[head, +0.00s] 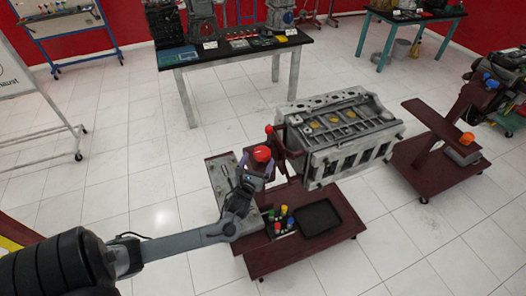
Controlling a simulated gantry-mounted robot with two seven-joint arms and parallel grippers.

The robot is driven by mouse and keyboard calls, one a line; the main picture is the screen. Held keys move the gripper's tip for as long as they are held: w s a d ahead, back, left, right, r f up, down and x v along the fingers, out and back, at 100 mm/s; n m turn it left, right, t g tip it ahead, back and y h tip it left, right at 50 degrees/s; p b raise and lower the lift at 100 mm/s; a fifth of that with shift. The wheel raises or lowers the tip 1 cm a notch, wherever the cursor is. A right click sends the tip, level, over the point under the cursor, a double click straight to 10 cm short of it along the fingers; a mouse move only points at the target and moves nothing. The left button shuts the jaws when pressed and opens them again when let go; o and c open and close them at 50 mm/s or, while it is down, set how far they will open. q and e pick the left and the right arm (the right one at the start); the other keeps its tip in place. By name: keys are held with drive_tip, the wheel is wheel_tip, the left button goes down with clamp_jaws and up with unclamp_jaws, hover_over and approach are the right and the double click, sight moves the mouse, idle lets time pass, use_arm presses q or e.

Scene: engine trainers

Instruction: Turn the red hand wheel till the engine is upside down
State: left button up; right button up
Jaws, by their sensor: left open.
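The red hand wheel (262,153) sits on the left side of a dark red engine stand, at the near end of its head. The grey engine block (345,135) is held on the stand to the right of the wheel, raised above the stand's base (338,207). Its long side with a row of rectangular openings faces the front, and yellowish round parts show on its upper face. My left gripper (247,183) is open just below the wheel; whether it touches the wheel cannot be told. My right gripper is not in view.
A black tray (318,217) and several small coloured-top bottles (281,222) are on the stand's base. A grey bench top (222,183) stands left of the wheel. Another dark red stand (432,170) is at the right. A black-topped table (235,48) is behind.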

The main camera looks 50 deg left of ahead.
sight(265, 146)
use_arm(q)
drive_tip(key=shift+x, duration=2.95)
drive_tip(key=c, duration=1)
